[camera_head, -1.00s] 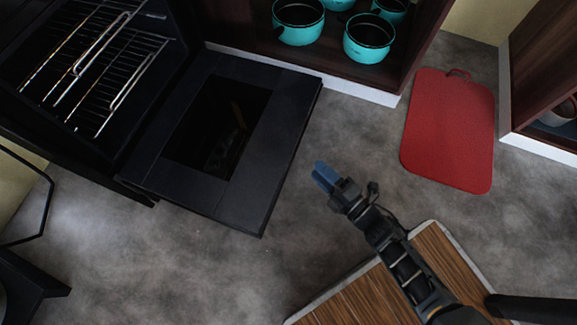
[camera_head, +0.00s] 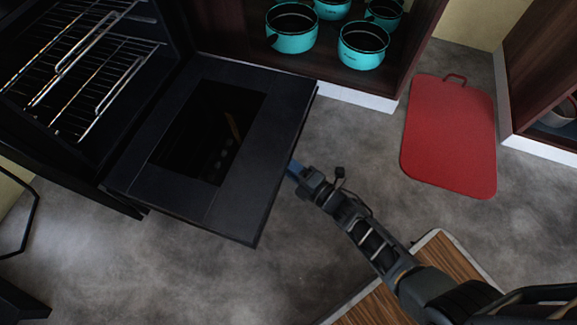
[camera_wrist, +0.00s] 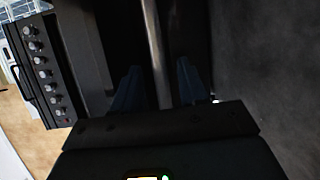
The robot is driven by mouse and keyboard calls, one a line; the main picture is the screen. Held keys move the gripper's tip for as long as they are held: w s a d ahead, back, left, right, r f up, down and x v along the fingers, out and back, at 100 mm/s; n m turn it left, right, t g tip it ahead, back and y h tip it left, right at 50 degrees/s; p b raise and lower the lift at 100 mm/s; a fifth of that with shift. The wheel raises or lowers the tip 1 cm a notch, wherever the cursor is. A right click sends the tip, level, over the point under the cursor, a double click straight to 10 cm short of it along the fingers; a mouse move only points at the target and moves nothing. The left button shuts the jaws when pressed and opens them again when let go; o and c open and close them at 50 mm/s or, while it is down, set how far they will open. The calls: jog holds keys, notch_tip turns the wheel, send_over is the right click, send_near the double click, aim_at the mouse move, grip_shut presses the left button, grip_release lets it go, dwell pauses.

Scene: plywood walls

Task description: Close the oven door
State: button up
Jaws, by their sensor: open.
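The black oven door (camera_head: 232,202) is folded down, lying open and roughly level in the head view, with a dark glass window in its middle. The oven cavity (camera_head: 90,70) with wire racks stands open to its left. My gripper (camera_head: 294,168) is at the door's outer right edge, with its blue fingertips partly hidden by or against that edge. In the wrist view, the gripper's two blue fingers (camera_wrist: 158,88) are apart, with a grey bar (camera_wrist: 156,50) running between them, likely the door handle. Whether the fingers touch the bar cannot be told.
A cabinet with several turquoise pots (camera_head: 362,45) stands behind the door. A red board (camera_head: 450,135) lies on the floor to the right. A wood-topped surface (camera_head: 455,262) is at lower right. A control panel with knobs (camera_wrist: 42,75) shows in the wrist view.

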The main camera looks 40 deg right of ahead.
jog(key=shift+w, duration=0.1)
grip_shut()
dwell(0.3)
dwell(0.4)
